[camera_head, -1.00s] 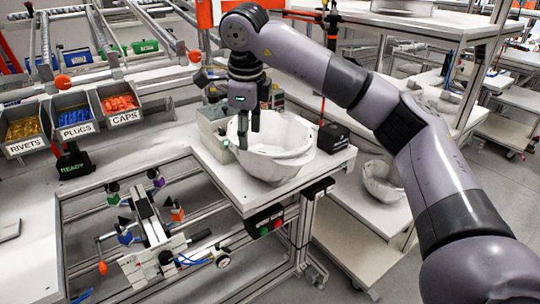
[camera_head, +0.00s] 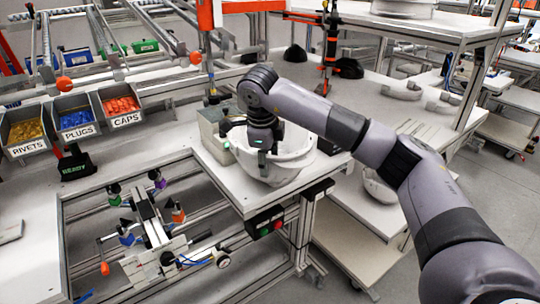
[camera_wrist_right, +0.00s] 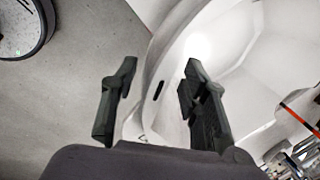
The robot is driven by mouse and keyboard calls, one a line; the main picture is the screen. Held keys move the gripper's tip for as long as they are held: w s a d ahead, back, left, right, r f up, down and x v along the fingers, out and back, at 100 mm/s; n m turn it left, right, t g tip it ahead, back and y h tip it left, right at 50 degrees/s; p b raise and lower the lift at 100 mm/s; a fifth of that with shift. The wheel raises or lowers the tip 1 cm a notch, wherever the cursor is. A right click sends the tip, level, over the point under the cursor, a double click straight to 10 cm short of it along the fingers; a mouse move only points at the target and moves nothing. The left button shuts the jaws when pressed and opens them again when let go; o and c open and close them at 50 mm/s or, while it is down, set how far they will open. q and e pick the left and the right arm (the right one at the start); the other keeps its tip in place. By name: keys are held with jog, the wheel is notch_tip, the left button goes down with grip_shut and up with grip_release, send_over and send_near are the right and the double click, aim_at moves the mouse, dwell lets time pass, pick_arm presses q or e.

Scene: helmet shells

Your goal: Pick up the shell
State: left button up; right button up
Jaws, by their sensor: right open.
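A white helmet shell (camera_head: 296,160) sits open side up on the white table's corner in the head view. My right gripper (camera_head: 260,150) is down at the shell's near-left side, partly hiding it. In the right wrist view my right gripper (camera_wrist_right: 157,72) is open, its two dark fingers apart. The shell's curved white rim wall (camera_wrist_right: 168,75), with a small dark slot, runs between them. I cannot tell whether either finger touches it. My left gripper is not in view.
A grey box (camera_head: 212,128) stands close behind the shell at left. Another white shell (camera_head: 380,187) lies on a lower shelf at right, partly behind my arm. Bins of rivets, plugs and caps (camera_head: 122,107) are at left. A clamp fixture (camera_head: 155,235) stands in front.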

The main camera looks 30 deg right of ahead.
aim_at(268, 179)
jog(key=x, duration=0.1)
jog(key=p+x, duration=0.1)
jog(key=x, duration=0.1)
jog(key=shift+s+f, duration=0.2)
jog(key=shift+f, duration=0.2)
jog(key=shift+w+f+p, duration=0.15)
jog(key=shift+f+p, duration=0.15)
jog(key=shift+f, duration=0.25)
jog(key=shift+c, duration=0.5)
grip_shut()
jog(key=shift+r, duration=0.1)
